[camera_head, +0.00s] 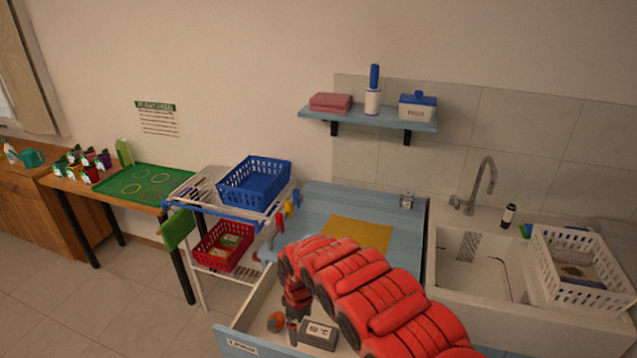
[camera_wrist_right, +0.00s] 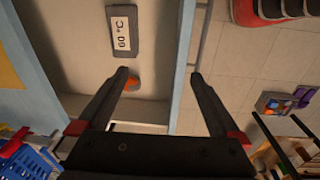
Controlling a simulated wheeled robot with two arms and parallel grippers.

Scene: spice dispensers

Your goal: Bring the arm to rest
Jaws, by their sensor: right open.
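My red right arm reaches in from the lower right of the head view. Its dark gripper (camera_head: 292,328) points down over an open drawer (camera_head: 241,348). In the right wrist view my right gripper (camera_wrist_right: 159,75) is open, with nothing between its fingers. The drawer's blue edge (camera_wrist_right: 184,60) shows between and beyond the fingertips. A grey block marked 60 °C (camera_head: 318,334) lies in the drawer, and it also shows in the right wrist view (camera_wrist_right: 123,30). A small orange thing (camera_wrist_right: 133,84) lies close to one fingertip in that view; touching or apart, I cannot tell. My left gripper is not in view.
The blue worktop (camera_head: 314,203) carries a yellow mat (camera_head: 358,234). A cart with a blue basket (camera_head: 254,180) and a red basket (camera_head: 222,248) stands left of it. A sink (camera_head: 460,272) and white basket (camera_head: 548,268) are at the right. A shelf (camera_head: 372,117) hangs above.

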